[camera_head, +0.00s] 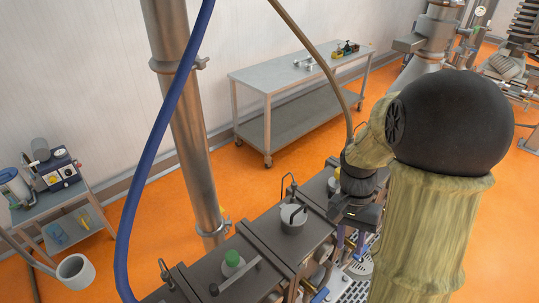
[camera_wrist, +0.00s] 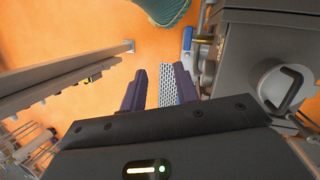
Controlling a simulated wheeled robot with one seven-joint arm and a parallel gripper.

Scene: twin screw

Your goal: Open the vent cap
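A round grey cap with a black bar handle (camera_head: 293,217) sits on top of the dark machine housing (camera_head: 262,232) in the head view. I take it to be the vent cap, though no label shows. The wrist view shows a round grey part with a black handle (camera_wrist: 283,87) at the right, likely the same cap. My gripper (camera_wrist: 160,85) has its two dark fingers apart, with nothing between them; floor and a perforated plate show beyond.
A green cap (camera_head: 233,258) sits on the housing nearer the front left. Small upright hooked clamps stand along the housing.

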